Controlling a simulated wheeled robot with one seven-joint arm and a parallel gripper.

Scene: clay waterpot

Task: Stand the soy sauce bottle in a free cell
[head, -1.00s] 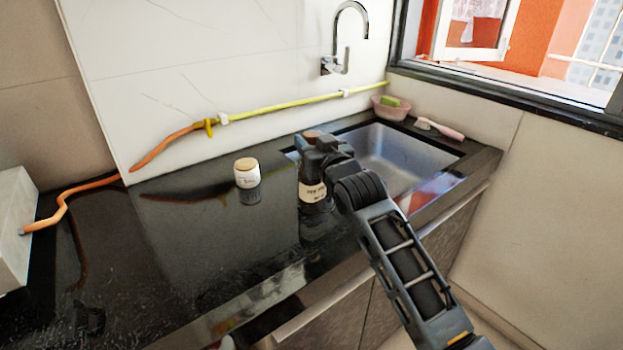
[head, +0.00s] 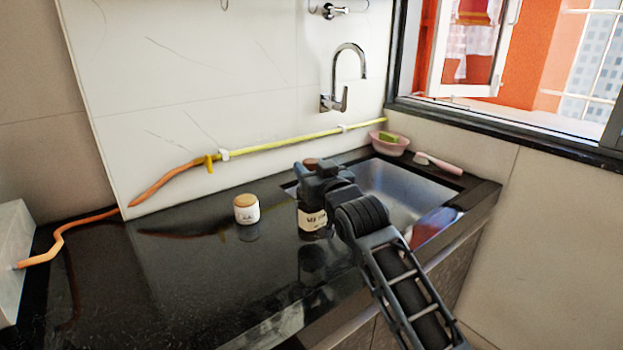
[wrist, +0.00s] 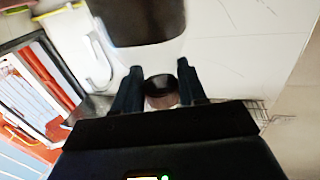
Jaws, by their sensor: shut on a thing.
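A dark bottle with a cream label (head: 311,219), which I take to be the soy sauce bottle, is upright in my gripper (head: 318,180) in the head view. Its brownish cap shows just above the jaws, and its label is too small to read. My gripper is shut on its upper part. Whether its base touches the counter is hard to tell; a dark reflection shows below it. In the wrist view a dark round part of the bottle (wrist: 160,90) sits between the two fingers. No holder with cells can be made out.
A white jar with a wooden lid (head: 246,209) stands left of the bottle on the glossy black counter (head: 190,280). The sink (head: 395,190) lies behind and right, with a pink bowl (head: 389,144) and a brush (head: 438,163) beyond. The counter's left part is clear.

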